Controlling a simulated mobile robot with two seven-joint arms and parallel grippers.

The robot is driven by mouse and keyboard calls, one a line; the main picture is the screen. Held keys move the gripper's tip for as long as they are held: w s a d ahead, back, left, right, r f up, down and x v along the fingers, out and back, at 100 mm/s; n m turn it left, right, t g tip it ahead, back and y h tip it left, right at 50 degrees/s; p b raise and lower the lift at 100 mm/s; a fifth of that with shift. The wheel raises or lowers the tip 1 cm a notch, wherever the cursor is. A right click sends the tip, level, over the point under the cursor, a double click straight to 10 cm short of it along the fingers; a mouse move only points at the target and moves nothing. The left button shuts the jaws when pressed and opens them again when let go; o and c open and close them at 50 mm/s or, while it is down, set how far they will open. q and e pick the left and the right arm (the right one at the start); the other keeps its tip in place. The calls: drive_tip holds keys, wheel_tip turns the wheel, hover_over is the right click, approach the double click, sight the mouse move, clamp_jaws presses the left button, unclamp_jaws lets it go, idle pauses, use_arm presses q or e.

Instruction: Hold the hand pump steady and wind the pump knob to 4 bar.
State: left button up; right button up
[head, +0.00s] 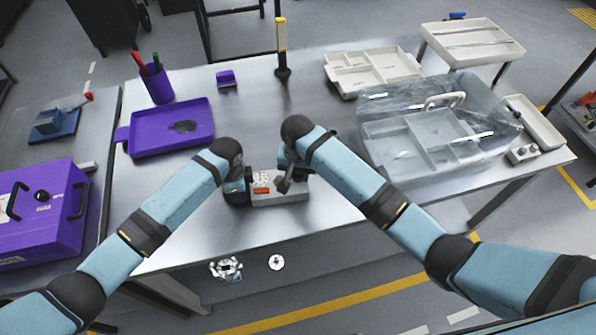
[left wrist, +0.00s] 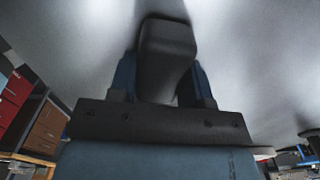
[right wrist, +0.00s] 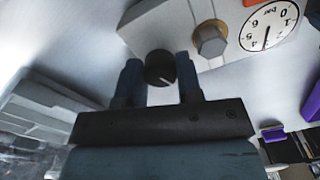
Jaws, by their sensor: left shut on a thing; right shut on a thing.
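The hand pump is a light grey box (head: 283,197) with a red label, near the front middle of the table in the head view. My left gripper (head: 241,189) is shut on its dark grip at the left end; the dark grip (left wrist: 166,50) fills the jaws in the left wrist view. My right gripper (right wrist: 160,82) is shut on the black pump knob (right wrist: 160,67), which has a white mark line. The round white gauge (right wrist: 268,26) shows upside down, marked in bar. Its dark needle is visible, but I cannot read an exact value.
A brass hex fitting (right wrist: 210,40) sits between knob and gauge. A purple tray (head: 172,143) and purple pen cup (head: 157,86) stand at the left. A clear-covered tray (head: 400,155) and beige tray (head: 350,85) are at the right. The table's front edge is close to the pump.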

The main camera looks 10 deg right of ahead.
drive_tip(key=m, duration=0.3)
drive_tip(key=shift+a+m, duration=0.1)
drive_tip(key=shift+m, duration=0.3)
drive_tip(key=shift+r+m, duration=0.1)
drive_tip(key=shift+m, duration=1.6)
drive_tip(key=o, duration=0.7)
drive_tip(key=shift+c, duration=0.2)
drive_tip(key=shift+r, duration=3.75)
